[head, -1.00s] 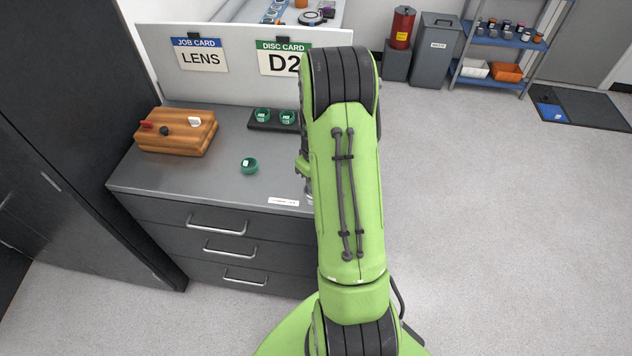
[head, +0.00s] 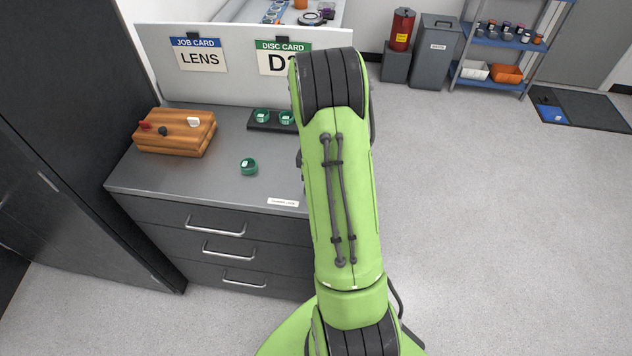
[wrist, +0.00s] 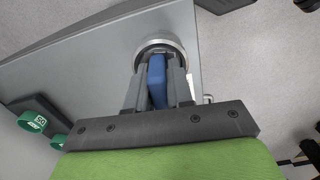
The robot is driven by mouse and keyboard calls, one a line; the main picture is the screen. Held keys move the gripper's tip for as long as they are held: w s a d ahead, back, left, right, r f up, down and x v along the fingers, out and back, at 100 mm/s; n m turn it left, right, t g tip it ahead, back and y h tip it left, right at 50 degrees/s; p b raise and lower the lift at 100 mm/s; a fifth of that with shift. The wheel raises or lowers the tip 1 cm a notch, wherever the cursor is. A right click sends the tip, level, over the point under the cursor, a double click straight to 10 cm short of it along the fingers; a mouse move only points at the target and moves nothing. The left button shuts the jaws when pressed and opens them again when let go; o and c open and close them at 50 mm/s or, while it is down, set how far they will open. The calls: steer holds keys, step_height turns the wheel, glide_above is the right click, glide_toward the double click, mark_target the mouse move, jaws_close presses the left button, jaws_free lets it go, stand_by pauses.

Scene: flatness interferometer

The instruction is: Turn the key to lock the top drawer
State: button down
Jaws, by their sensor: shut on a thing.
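In the wrist view, my gripper (wrist: 157,62) is shut on a blue key (wrist: 157,82), with a finger on each side of it. The fingertips are at a round silver collar (wrist: 141,50) by the edge of the grey cabinet top. The key's tip and the keyhole are hidden, so its turn angle is hard to tell. In the head view my arm covers the gripper and the key. The top drawer (head: 160,213) has a silver handle (head: 215,229) and looks closed, with two more drawers below it.
On the cabinet top (head: 205,180) stand a wooden block (head: 175,145) with small items, a loose green disc (head: 249,166) and a dark tray (head: 257,126) with green discs. A board with job cards (head: 199,55) rises behind. The floor to the right is open.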

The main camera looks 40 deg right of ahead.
steer(key=shift+n, duration=0.4)
steer(key=c, duration=1.5)
jaws_free()
steer(key=shift+n, duration=0.7)
steer(key=o, duration=0.6)
step_height(320, 180, up, 16)
steer(key=shift+f+p, duration=0.1)
steer(key=shift+p, duration=0.7)
